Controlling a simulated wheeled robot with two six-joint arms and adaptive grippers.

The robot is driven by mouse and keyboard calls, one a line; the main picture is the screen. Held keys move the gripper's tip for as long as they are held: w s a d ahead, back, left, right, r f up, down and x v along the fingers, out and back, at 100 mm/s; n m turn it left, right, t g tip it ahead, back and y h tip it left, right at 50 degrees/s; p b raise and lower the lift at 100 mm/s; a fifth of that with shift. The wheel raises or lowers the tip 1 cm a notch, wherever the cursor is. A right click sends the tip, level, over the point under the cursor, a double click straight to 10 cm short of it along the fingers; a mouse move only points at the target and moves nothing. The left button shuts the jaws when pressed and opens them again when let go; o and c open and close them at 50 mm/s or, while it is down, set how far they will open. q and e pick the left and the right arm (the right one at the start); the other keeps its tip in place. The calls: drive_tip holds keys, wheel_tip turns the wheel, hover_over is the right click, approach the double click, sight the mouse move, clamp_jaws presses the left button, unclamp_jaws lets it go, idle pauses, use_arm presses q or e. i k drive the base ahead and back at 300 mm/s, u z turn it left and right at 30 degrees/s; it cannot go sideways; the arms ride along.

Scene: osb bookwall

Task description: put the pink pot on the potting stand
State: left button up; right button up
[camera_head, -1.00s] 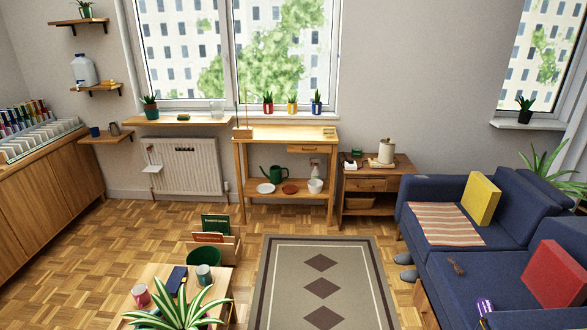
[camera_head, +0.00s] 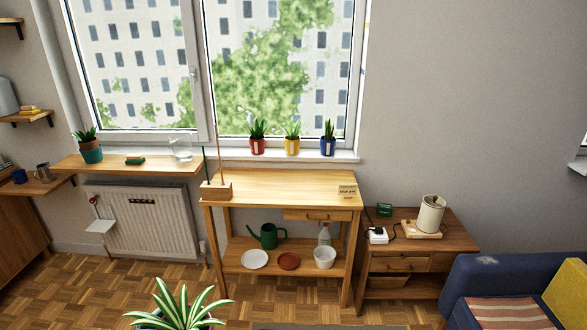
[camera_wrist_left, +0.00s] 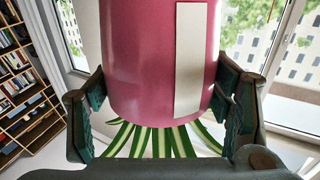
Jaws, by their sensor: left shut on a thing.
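The pink pot (camera_wrist_left: 150,60) with a white stripe fills the middle of the left wrist view. My left gripper (camera_wrist_left: 160,100) is shut on it, with a dark finger on each side. Green-and-white striped leaves (camera_wrist_left: 155,140) show at the pot's lower edge there. In the head view a plant with such striped leaves (camera_head: 178,308) is at the bottom edge, in front of the stand; its pot is mostly hidden or cut off. The wooden potting stand (camera_head: 280,187) is under the window, its top mostly bare. My right gripper is not in view.
On the stand's top are a wooden block with upright sticks (camera_head: 216,189) at left and a small sign (camera_head: 347,190) at right. A watering can (camera_head: 266,236), dishes and a white pot are on its lower shelf. A side cabinet (camera_head: 420,240) and blue sofa (camera_head: 490,275) stand at right.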

sight(289, 196)
drive_tip(key=i, duration=1.8)
drive_tip(key=u, duration=2.3)
drive_tip(key=i, duration=0.2)
drive_tip(key=z, duration=3.6)
